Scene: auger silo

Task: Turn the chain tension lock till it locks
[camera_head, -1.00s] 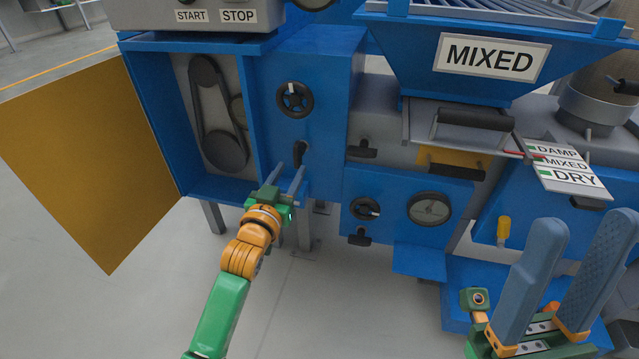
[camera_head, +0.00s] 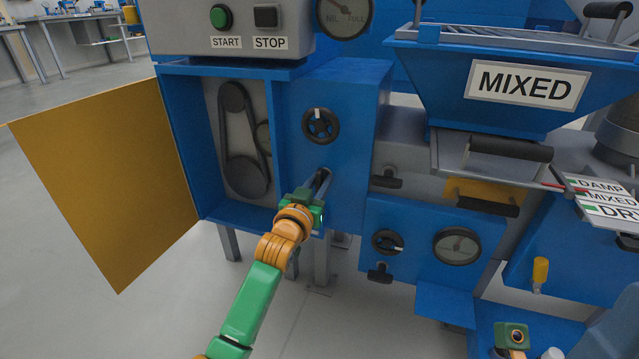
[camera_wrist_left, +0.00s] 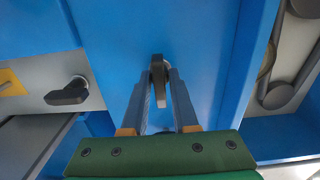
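The chain tension lock appears to be the dark lever on the blue front panel, right of the chain recess. It shows clearly in the left wrist view (camera_wrist_left: 158,78), pointing roughly along the fingers. In the head view it is mostly hidden by my left gripper (camera_head: 318,188). The left gripper's two fingers (camera_wrist_left: 160,100) straddle the lever, one on each side, with a narrow gap seeming to remain. The chain (camera_head: 242,140) runs around two dark sprockets in the open recess. My right gripper (camera_head: 610,320) is only partly in view at the lower right.
A yellow door (camera_head: 110,180) stands open left of the recess. A round knob (camera_head: 320,125) sits above the lever. Dark handles (camera_head: 386,180), another knob (camera_head: 388,242) and a gauge (camera_head: 457,246) are to the right. START and STOP buttons (camera_head: 267,17) are above.

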